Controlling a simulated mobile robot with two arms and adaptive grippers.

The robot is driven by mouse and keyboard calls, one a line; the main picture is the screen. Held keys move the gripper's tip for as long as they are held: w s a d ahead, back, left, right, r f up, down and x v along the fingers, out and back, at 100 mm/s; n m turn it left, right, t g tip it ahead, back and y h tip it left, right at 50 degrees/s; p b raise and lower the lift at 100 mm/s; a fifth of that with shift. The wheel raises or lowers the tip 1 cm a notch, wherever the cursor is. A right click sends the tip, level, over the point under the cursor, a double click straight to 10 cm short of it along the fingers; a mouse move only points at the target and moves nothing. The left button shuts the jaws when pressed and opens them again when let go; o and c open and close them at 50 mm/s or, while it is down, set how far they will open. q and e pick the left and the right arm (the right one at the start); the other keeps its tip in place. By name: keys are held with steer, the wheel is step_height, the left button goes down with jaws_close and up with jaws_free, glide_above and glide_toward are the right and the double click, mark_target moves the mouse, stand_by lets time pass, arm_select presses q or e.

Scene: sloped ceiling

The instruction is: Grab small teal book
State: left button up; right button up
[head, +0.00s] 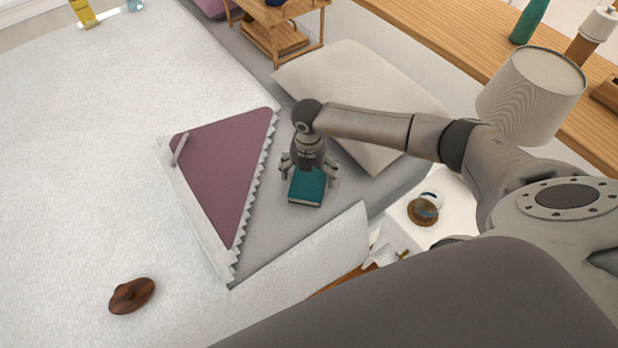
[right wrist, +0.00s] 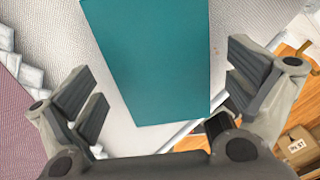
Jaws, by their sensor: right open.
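The small teal book (head: 307,188) lies on the grey surface beside a mauve triangular piece. In the right wrist view the teal book (right wrist: 155,60) fills the upper middle, between and beyond the fingers. My right gripper (head: 308,172) points down at the book and hides its far part in the head view. In the right wrist view my right gripper (right wrist: 165,100) is open, with one finger pair on each side of the book. I cannot tell how high the fingertips are above it. My left gripper is not in view.
A mauve triangle (head: 228,165) with a toothed pale edge lies left of the book. A cream cushion (head: 350,85) lies behind my right arm. A lamp (head: 530,95), a wooden shelf (head: 450,40) and a white side table (head: 455,205) stand to the right. A brown wooden object (head: 132,295) lies front left.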

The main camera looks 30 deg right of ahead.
steer(key=shift+f, duration=0.3)
steer(key=c, duration=1.1)
steer(key=shift+c, duration=0.2)
steer(key=shift+r, duration=0.2)
